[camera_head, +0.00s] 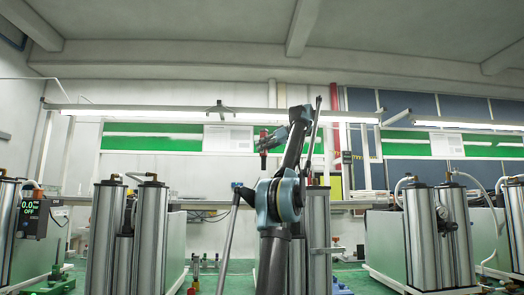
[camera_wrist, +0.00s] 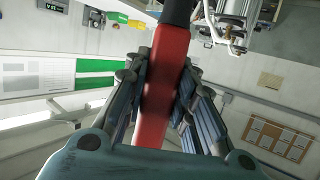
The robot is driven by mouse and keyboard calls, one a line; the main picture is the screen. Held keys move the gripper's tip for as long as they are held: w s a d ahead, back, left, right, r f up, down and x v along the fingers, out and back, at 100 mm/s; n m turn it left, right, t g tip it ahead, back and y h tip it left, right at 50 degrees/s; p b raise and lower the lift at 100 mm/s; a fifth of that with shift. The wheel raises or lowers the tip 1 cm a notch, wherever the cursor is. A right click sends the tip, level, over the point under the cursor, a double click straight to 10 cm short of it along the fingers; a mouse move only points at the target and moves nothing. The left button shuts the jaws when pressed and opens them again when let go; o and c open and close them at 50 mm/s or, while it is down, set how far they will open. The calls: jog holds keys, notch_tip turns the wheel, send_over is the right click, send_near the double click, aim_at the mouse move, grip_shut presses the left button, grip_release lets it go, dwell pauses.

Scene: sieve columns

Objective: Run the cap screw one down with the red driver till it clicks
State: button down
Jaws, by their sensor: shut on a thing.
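The red driver (camera_wrist: 165,90) runs up the middle of the wrist view, its red handle between my fingers and its dark end at the top edge. My gripper (camera_wrist: 164,66) is shut on the red handle, with a finger on each side. In the head view my gripper (camera_head: 272,140) is raised well above the bench, in front of the green wall band, and a small bit of red shows at its left end. The driver's tip is out of the wrist view. I cannot make out the cap screw in either view.
Metal column units stand at the left (camera_head: 152,235) and right (camera_head: 422,240), with others behind my arm and at both edges. A display box (camera_head: 33,214) is at far left. Small parts (camera_head: 62,278) lie on the green bench (camera_head: 235,268). A lamp bar (camera_head: 180,113) spans above.

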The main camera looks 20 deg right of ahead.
aim_at(267, 154)
jog(key=shift+f, duration=2.4)
jog(key=shift+s+d, duration=0.1)
jog(key=shift+s, duration=0.05)
jog(key=shift+f, duration=1.25)
dwell(1.9)
jog(key=shift+r, duration=2.55)
